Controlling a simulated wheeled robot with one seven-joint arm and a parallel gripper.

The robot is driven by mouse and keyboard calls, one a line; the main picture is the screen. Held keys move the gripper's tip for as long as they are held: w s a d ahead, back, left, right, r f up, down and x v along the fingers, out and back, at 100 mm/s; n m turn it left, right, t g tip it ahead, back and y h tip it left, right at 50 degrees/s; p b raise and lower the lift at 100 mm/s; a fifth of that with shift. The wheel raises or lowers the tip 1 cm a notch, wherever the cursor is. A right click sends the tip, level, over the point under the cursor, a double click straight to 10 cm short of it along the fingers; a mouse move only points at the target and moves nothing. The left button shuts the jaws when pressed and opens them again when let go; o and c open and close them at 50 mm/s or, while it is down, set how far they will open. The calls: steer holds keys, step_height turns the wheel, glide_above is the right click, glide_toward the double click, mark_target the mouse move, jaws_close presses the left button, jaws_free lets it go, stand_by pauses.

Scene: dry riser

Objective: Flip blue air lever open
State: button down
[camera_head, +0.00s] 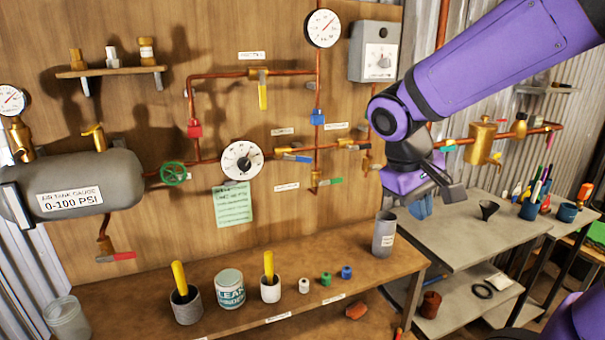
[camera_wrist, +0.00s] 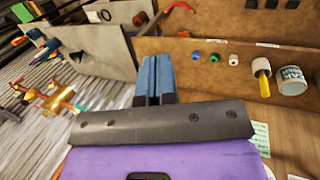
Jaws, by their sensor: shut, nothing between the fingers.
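The blue-handled lever (camera_head: 296,157) is on a brass valve in the copper piping on the wooden wall, just right of the white dial gauge (camera_head: 241,160). Its handle points right, nearly in line with the pipe and tilted slightly down. My gripper (camera_head: 420,207) is in front of the wall, well right of the lever and apart from it, near the right end of the wooden bench. In the wrist view my gripper (camera_wrist: 155,78) has its two blue fingers together, with nothing between them. The lever does not show clearly in the wrist view.
Other handles are close by: a yellow lever (camera_head: 263,95), a green lever (camera_head: 330,181) and a green wheel (camera_head: 174,174). A blue block (camera_head: 317,117) sits on the vertical pipe. A grey cup (camera_head: 384,235) stands on the bench (camera_head: 350,285) beside my gripper. Space before the lever looks clear.

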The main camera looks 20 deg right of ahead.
steer(key=w+d+f+n+g+h, duration=0.1)
steer(key=w+d+f+g+h, duration=0.2)
steer(key=w+d+f+h, duration=0.3)
steer(key=n+t+y, duration=0.3)
steer(key=n+t, duration=2.5)
steer(key=t, duration=0.1)
glide_toward(298, 158)
steer(key=w+d+f, duration=0.2)
steer(key=w, duration=0.4)
steer(key=r, duration=0.2)
steer(key=d+r, duration=0.1)
steer(key=r, duration=0.1)
steer(key=shift+w+r, duration=0.15)
steer(key=shift+d, duration=0.15)
